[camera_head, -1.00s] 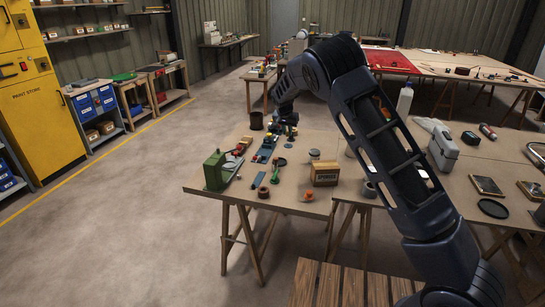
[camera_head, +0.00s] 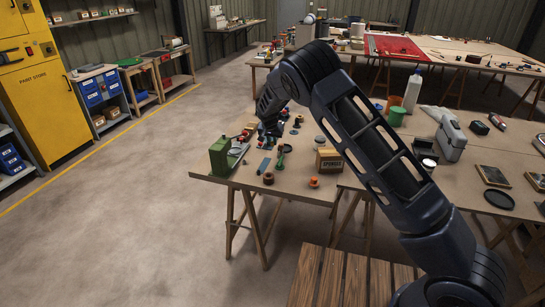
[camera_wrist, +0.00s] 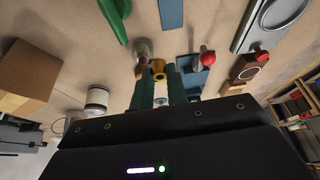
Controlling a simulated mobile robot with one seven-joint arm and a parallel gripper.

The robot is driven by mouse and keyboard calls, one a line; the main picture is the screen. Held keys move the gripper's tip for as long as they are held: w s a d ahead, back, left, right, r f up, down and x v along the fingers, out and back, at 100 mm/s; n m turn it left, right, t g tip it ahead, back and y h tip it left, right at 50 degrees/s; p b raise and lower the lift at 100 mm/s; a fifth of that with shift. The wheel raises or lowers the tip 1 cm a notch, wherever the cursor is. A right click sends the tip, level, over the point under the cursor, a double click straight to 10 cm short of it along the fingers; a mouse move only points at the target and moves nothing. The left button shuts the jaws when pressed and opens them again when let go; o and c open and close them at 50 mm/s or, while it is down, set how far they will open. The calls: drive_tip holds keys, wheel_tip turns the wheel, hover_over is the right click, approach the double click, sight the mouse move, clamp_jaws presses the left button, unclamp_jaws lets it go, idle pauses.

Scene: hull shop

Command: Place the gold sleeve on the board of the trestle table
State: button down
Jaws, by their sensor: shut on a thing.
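The gold sleeve (camera_wrist: 158,69) shows in the wrist view between the tips of my gripper (camera_wrist: 160,76), which is shut on it. In the head view my gripper (camera_head: 270,132) is over the far-left part of the near trestle table's board (camera_head: 290,185). There the sleeve is too small or hidden to make out. The board also fills much of the wrist view (camera_wrist: 90,45). I cannot tell exactly how high the sleeve is above the board.
The table holds a green machine (camera_head: 221,158), a cardboard box (camera_head: 329,161), an orange piece (camera_head: 314,182), a brown ring (camera_head: 268,178) and several small tools. A red-knobbed part (camera_wrist: 207,58) is close right of my fingers. The front-left of the board has bare room.

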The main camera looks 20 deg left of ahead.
sight(273, 161)
wheel_tip(273, 161, down, 9)
drive_tip(key=shift+f, duration=0.1)
idle(0.4)
drive_tip(key=shift+d+f, duration=0.1)
drive_tip(key=shift+f, duration=0.3)
drive_tip(key=c, duration=1.4)
unclamp_jaws()
drive_tip(key=shift+s, duration=0.1)
drive_tip(key=shift+s+f, duration=0.1)
drive_tip(key=shift+f, duration=0.05)
drive_tip(key=shift+r, duration=0.3)
drive_tip(key=v, duration=1.2)
drive_tip(key=shift+w+r, duration=0.25)
drive_tip(key=shift+r, duration=0.1)
